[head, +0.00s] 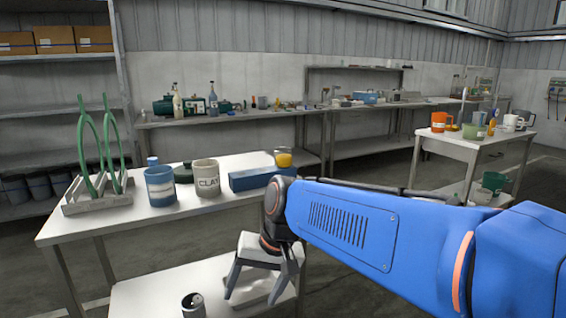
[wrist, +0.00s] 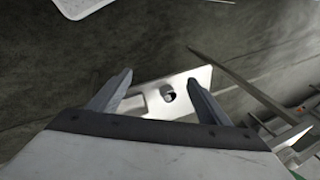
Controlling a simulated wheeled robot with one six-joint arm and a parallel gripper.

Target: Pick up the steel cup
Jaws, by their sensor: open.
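A small steel cup (head: 193,304) with a dark opening stands on the white lower shelf (head: 150,290) of the near table, at the bottom edge of the head view. My gripper (head: 251,299) hangs to the right of the cup, fingers pointing down, open and empty. In the wrist view my fingers (wrist: 160,78) are spread apart. A small dark round thing (wrist: 168,96) shows between them on a white surface; it may be the cup, but I cannot tell.
A second table (head: 455,141) with mugs stands at right. Floor between them is open.

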